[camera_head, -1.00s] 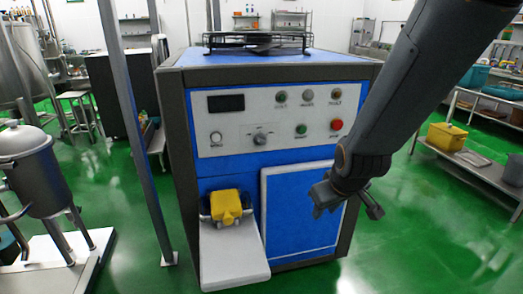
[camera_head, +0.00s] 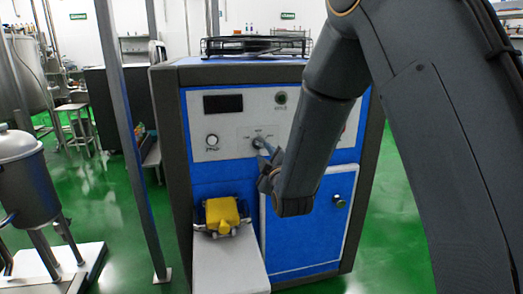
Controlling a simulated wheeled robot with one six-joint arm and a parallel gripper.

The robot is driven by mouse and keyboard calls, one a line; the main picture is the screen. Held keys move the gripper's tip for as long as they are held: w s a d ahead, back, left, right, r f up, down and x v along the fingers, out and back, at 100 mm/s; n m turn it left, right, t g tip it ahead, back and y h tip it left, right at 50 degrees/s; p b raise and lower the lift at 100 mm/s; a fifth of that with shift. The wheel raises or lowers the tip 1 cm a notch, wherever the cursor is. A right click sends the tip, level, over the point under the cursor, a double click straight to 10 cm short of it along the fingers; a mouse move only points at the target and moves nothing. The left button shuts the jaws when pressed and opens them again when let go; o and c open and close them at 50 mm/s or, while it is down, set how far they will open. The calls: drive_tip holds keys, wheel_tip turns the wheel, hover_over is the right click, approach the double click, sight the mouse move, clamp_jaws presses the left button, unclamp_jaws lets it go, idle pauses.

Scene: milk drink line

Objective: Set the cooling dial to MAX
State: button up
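The cooling dial (camera_head: 257,142) is a small grey knob on the white control panel (camera_head: 226,131) of a blue and dark grey machine. Small labels sit to its left, above it and to its right, too small to read surely. My gripper (camera_head: 266,158) is at the dial's lower right, with a fingertip overlapping or very close to the knob in the head view. I cannot tell whether it touches. My forearm hides much of the gripper, so its opening is unclear.
A black display (camera_head: 223,104), a round white knob (camera_head: 211,140) and a green button (camera_head: 281,98) share the panel. My arm covers the panel's right part. A yellow part (camera_head: 223,214) sits below, above a pale chute (camera_head: 229,262). A grey post (camera_head: 128,140) stands left.

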sight(260, 145)
drive_tip(key=shift+x, duration=2.55)
clamp_jaws()
